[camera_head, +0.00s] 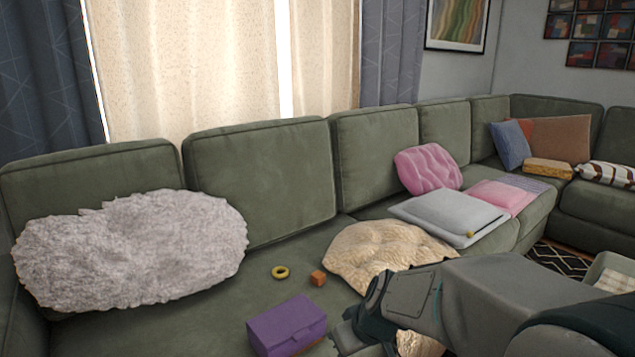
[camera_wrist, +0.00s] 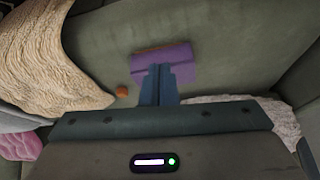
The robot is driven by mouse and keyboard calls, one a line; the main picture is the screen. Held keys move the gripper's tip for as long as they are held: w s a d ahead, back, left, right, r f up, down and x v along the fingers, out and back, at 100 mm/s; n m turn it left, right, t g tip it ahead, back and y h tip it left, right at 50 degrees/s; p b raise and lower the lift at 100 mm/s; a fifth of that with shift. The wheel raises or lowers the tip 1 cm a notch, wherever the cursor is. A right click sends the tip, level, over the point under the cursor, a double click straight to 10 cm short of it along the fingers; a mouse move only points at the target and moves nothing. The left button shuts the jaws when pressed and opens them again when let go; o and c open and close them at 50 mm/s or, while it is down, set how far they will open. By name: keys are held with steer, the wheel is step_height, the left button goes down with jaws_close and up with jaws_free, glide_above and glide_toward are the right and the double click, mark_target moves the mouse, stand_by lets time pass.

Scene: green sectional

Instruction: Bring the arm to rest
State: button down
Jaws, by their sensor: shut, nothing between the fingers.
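My arm reaches in from the lower right of the head view, over the front of the green sofa (camera_head: 215,290). My gripper (camera_head: 345,325) is just right of a purple box (camera_head: 287,325) in that view. In the wrist view my gripper (camera_wrist: 158,72) has its fingers together, with nothing held. The purple box (camera_wrist: 180,62) shows behind the fingertips there. I cannot tell the exact gap between the fingers and the box.
A yellow ring (camera_head: 280,272) and a small orange block (camera_head: 318,278) lie on the seat. A cream cushion (camera_head: 375,250) lies near my arm, a fluffy pillow (camera_head: 130,250) at left. Grey (camera_head: 445,213) and pink (camera_head: 428,170) cushions lie to the right. Bare seat surrounds the ring.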

steer(key=s+d+r+m+h+p, duration=0.1)
steer(key=s+d+r+m+p, duration=0.1)
steer(key=r+p, duration=0.5)
steer(key=s+d+r+m+g+h+p, duration=0.1)
steer(key=s+d+r+m+p, duration=0.1)
steer(key=s+d+r+p, duration=0.2)
steer(key=s+d+r+m+h+p, duration=0.1)
steer(key=s+r+p, duration=0.7)
steer(key=r, duration=0.9)
steer(key=d+m+p, duration=0.1)
steer(key=d+p, duration=0.1)
steer(key=p, duration=0.1)
steer(key=shift+s+r+g+p, duration=0.15)
steer(key=shift+r+g+p, duration=0.15)
steer(key=shift+r+p, duration=0.1)
